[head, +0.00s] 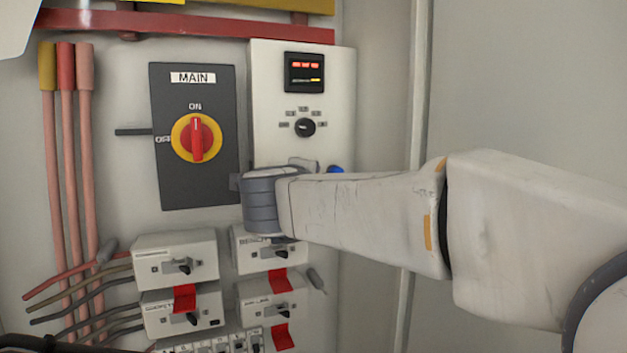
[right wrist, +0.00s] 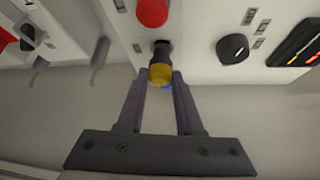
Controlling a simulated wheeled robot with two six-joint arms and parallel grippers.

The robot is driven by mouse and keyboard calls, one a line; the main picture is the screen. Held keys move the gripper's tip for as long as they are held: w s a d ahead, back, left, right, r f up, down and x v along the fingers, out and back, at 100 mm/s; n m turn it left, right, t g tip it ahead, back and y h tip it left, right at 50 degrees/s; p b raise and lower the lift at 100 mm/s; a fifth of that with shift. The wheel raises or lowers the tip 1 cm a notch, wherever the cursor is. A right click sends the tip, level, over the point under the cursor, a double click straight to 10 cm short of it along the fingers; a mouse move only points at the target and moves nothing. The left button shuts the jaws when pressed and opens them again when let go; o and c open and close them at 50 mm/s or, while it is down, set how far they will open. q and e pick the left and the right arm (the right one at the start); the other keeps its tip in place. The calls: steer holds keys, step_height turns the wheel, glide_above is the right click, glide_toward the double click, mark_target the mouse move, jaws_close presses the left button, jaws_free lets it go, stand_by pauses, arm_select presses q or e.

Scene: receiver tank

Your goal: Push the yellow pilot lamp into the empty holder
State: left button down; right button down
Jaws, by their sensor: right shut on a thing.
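The yellow pilot lamp (right wrist: 160,74) shows in the right wrist view between the fingertips of my right gripper (right wrist: 162,82), which is shut on it. A short black part (right wrist: 162,49) sits directly beyond the yellow cap, at the panel face. I cannot tell whether it is the lamp's own body or the holder, nor how deep the lamp sits. In the head view my right wrist (head: 262,205) covers the lower part of the white panel (head: 262,110), hiding the lamp and the holder. My left gripper is not in view.
A red round part (right wrist: 152,12) and a black knob (right wrist: 232,47) flank the lamp. A blue part (head: 335,168) shows at the panel's right. The MAIN switch (head: 196,138) is left of my wrist, and several breaker boxes (head: 175,258) are below.

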steer(key=shift+w+a+p, duration=0.25)
steer(key=shift+w+p, duration=0.05)
steer(key=shift+w, duration=0.3)
steer(key=shift+w+a+p, duration=0.25)
steer(key=shift+w, duration=0.35)
steer(key=shift+c, duration=2.4)
jaws_free()
